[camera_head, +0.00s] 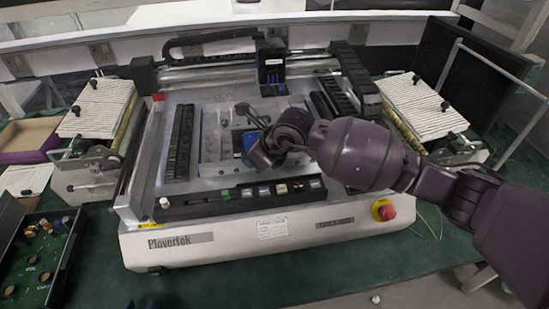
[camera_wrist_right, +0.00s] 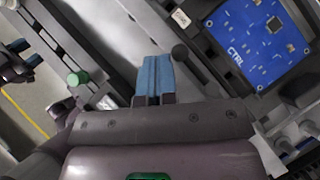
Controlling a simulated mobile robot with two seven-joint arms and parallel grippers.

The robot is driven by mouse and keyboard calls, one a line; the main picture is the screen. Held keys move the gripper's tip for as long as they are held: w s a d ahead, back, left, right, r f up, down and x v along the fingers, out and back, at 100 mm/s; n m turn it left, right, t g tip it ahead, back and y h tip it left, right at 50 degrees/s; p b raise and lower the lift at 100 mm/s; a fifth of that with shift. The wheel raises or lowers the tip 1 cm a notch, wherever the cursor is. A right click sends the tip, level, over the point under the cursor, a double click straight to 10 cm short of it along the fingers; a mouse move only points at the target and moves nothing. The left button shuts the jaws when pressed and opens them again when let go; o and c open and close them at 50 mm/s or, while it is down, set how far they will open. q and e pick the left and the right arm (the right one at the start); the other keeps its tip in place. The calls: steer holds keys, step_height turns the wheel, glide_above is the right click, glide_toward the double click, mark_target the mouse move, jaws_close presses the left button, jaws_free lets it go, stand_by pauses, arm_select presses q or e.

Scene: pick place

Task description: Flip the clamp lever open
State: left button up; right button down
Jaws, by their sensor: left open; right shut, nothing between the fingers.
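The clamp lever (camera_head: 254,116) is a dark rod with a round knob, at the middle of the machine bed in the head view. In the right wrist view, the lever's dark knob (camera_wrist_right: 180,51) is just right of and beyond my fingertips, with a visible gap at the knob. My right gripper (camera_wrist_right: 153,77) has its two blue fingertips together with nothing between them. In the head view my right gripper (camera_head: 262,152) is low over the bed, just in front of the lever. A blue CTRL board (camera_wrist_right: 258,42) lies beside the lever. My left gripper is not in view.
The white Plovertek machine (camera_head: 270,245) stands on a green table. Its front panel has buttons, with a green knob (camera_wrist_right: 78,78) near my gripper. A red stop button (camera_head: 387,212) is at the front right. A gantry head (camera_head: 272,68) stands behind the lever. Feeders flank both sides.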

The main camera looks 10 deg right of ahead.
steer(key=v, duration=1)
steer(key=shift+d+r, duration=0.2)
steer(key=shift+s, duration=0.1)
